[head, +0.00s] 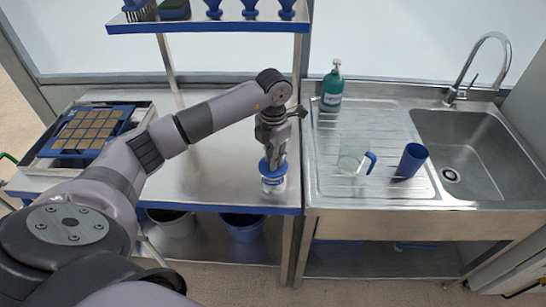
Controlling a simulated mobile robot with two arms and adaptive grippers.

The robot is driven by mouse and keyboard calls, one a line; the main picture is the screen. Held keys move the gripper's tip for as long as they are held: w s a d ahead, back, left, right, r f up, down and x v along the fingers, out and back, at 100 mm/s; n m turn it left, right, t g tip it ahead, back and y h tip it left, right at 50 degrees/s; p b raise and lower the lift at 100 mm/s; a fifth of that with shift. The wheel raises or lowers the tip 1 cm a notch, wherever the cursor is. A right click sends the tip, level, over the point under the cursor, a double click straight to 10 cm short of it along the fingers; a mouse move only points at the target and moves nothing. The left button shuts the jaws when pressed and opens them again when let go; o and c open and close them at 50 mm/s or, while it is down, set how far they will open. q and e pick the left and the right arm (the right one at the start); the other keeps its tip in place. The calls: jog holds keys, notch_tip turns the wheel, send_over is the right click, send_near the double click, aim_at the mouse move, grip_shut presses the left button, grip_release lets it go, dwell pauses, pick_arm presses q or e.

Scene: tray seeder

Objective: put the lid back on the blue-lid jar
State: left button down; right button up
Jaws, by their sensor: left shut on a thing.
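A small white jar (273,184) with a blue band stands near the front edge of the steel bench, close to the sink unit. A blue lid (270,169) is at the top of the jar. My left gripper (272,162) points straight down over the jar and is shut on the blue lid. The lid looks level and touching or very close to the jar's rim; I cannot tell whether it is seated. The fingers hide part of the lid. My right gripper is not in view.
The steel bench (215,165) is clear around the jar. A seed tray (88,130) lies at the left. A blue-edged shelf (200,27) hangs above. On the drainboard stand a green bottle (332,88), a clear jug (351,160) and a blue cup (411,160).

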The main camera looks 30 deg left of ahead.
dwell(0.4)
pick_arm(q)
jog(key=c, duration=1.5)
grip_release()
jog(key=shift+o, duration=0.3)
jog(key=o, duration=0.5)
jog(key=shift+c, duration=0.2)
jog(key=shift+r+p, duration=2.15)
jog(key=shift+r, duration=1.35)
jog(key=shift+c, duration=0.5)
